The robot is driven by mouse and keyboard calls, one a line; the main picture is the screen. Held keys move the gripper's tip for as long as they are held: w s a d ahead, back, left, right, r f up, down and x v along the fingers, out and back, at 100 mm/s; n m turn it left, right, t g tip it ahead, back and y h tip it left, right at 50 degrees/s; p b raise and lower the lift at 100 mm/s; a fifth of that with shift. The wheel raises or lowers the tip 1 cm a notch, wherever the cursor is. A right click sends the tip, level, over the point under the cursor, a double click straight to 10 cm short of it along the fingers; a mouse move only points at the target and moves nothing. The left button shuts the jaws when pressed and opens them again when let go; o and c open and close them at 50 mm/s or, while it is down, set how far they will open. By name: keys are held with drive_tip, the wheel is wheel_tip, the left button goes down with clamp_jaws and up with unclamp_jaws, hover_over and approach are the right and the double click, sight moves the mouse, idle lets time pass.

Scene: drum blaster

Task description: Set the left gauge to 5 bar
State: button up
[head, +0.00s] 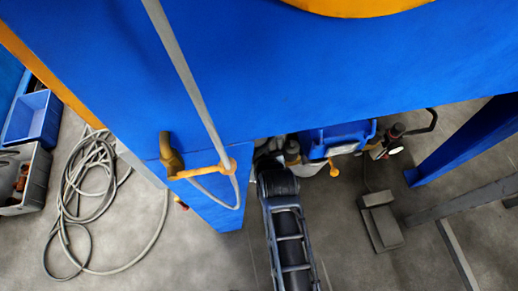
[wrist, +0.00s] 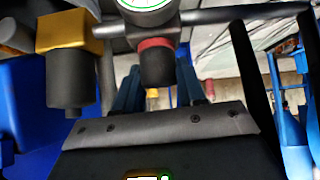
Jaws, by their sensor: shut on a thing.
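A round gauge (wrist: 146,4) with a white face and a green edge is at the top of the wrist view, cut off by the frame, so I cannot read its needle. Below it hangs a black regulator knob (wrist: 156,66) with a red ring. My gripper (wrist: 157,88) has its dark blue fingers on either side of this knob and is shut on it. In the head view my arm hides the gripper and this knob. Another gauge (head: 394,149), with a black, red-ringed knob (head: 397,130), is farther right; its face is too small to read.
A brass-coloured block with a dark cylinder (wrist: 70,80) is close left of the knob. A large blue panel (head: 250,70) overhangs the workspace. A grey pedal (head: 380,220) lies on the floor at right, and a coiled hose (head: 85,190) lies at left.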

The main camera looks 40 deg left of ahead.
idle(0.4)
drive_tip(key=o, duration=1)
drive_tip(key=shift+o, duration=0.2)
drive_tip(key=p+v, duration=0.3)
drive_tip(key=v, duration=0.4)
drive_tip(key=shift+s+d+r, duration=0.15)
drive_tip(key=shift+s+r, duration=0.05)
drive_tip(key=shift+r, duration=0.05)
